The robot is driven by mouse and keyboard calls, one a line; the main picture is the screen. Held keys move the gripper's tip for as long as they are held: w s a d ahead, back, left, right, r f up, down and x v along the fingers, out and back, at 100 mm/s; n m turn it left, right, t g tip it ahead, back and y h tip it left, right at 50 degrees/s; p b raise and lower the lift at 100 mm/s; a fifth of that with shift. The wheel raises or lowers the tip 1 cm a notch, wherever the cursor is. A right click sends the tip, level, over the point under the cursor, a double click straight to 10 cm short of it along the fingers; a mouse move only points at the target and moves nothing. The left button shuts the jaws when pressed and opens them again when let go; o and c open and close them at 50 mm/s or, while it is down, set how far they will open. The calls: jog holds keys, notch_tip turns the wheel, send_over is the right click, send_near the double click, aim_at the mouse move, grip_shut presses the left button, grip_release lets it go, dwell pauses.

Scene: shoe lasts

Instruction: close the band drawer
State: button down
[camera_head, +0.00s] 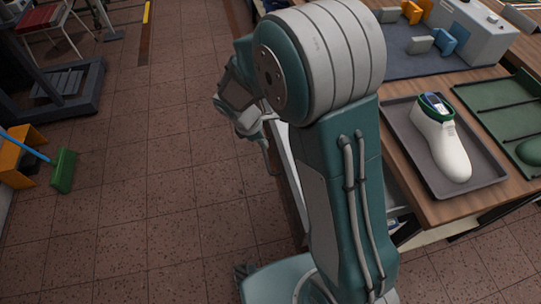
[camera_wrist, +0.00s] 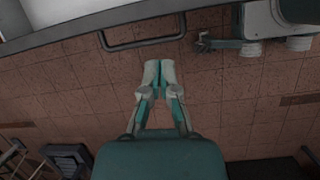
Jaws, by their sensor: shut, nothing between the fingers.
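The drawer (camera_wrist: 75,26) crosses the top of the wrist view, with a pale inside behind its grey front edge. Its dark bar handle (camera_wrist: 142,44) hangs along the front. In the head view a pale strip of the drawer (camera_head: 289,165) sticks out from the table's left side, mostly hidden by my arm. In the head view my gripper (camera_head: 243,112) is partly hidden by my arm.
The wooden table (camera_head: 440,208) holds a grey tray (camera_head: 485,182) with a white shoe last (camera_head: 445,150) wearing a green band, and a green tray (camera_head: 490,108).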

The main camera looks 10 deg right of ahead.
notch_tip(320, 180, down, 4)
jog(key=w+a+n, duration=0.1)
jog(key=n, duration=0.1)
send_near(278, 169)
jog(key=x, duration=0.5)
jog(key=shift+w+a, duration=0.2)
jog(key=shift+w, duration=0.05)
jog(key=d, duration=2.7)
jog(key=shift+d, duration=0.4)
jog(key=shift+a, duration=0.1)
